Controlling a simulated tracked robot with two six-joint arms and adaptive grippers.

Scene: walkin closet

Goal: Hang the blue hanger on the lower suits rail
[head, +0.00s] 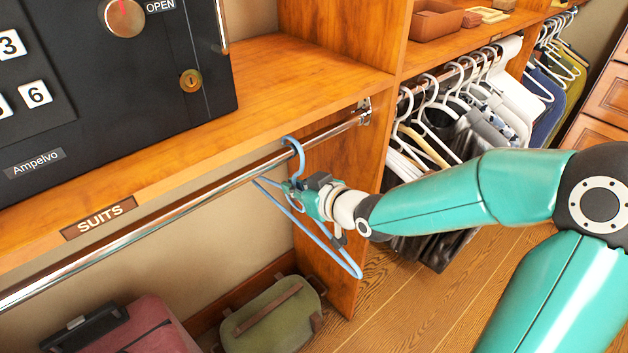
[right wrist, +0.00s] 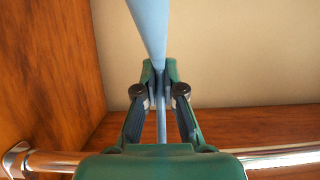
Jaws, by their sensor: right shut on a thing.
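The blue hanger (head: 322,243) is at the chrome suits rail (head: 190,191), under the shelf with the SUITS label (head: 98,217). Its hook (head: 300,150) is at the rail near the rail's right end; I cannot tell whether it rests on it. My right gripper (head: 291,190) is shut on the hanger just below the hook, and the body slants down to the right. In the right wrist view the fingers (right wrist: 160,75) close on the blue hanger (right wrist: 149,25), with the rail (right wrist: 280,157) crossing behind my gripper. My left gripper is not in view.
A black safe (head: 110,90) stands on the wooden shelf (head: 300,75) above. A wooden divider (head: 345,240) bounds the right side. Beyond it, clothes on white hangers (head: 430,95) fill another rail. A pink suitcase (head: 140,325) and a green bag (head: 270,318) lie below.

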